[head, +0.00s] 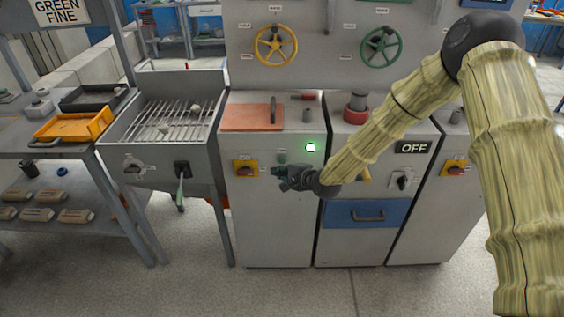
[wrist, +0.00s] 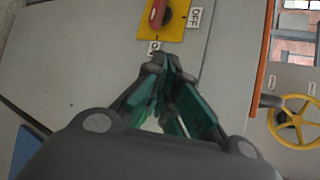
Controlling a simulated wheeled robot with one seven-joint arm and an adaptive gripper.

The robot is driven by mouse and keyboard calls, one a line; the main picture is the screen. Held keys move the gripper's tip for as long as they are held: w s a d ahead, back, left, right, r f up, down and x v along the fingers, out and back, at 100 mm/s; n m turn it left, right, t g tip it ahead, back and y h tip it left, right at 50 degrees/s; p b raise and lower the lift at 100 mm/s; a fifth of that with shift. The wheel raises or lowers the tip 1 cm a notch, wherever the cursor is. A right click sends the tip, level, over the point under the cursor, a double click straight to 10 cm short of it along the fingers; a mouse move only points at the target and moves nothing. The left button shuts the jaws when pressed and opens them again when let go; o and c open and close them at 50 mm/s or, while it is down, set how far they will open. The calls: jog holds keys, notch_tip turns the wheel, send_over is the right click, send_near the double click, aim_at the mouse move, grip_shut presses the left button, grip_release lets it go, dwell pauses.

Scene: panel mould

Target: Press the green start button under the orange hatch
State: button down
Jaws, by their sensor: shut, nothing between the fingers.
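The orange hatch (head: 252,117) lies flat on top of the left cabinet, with a dark upright handle near its right end. Its orange edge also shows at the right of the wrist view (wrist: 264,48). I see no green start button; whatever is under the hatch is hidden. My gripper (head: 281,174) is in front of the cabinet's upper front face, lower than the hatch and to its right. In the wrist view its green-padded fingers (wrist: 167,62) are shut and empty, pointing towards a yellow switch plate. I cannot tell whether they touch the cabinet.
A green lit lamp (head: 310,147) is on the cabinet front, right of my gripper. A red rotary switch on a yellow plate (head: 245,168) is to its left. A red-collared post (head: 356,108) stands on the middle cabinet. A grated sink (head: 165,120) is at left.

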jog(key=shift+s, duration=1.85)
jog(key=s+d+f+n+g+h, duration=0.25)
jog(key=s+d+f, duration=0.25)
jog(key=s+f, duration=0.6)
jog(key=s+d+f+n+g+h, duration=0.3)
jog(key=s+d+f, duration=0.4)
jog(key=s, duration=0.7)
jog(key=s+d+f+n+g+h, duration=0.1)
jog(key=s+d+n, duration=0.3)
jog(key=s, duration=0.8)
jog(key=s+d+f+n+g+h, duration=0.2)
jog(key=s+d, duration=0.5)
jog(key=s, duration=0.5)
jog(key=shift+s+d+f+n+g, duration=0.2)
jog(key=shift+f+n+g, duration=0.4)
jog(key=shift+n+g, duration=0.2)
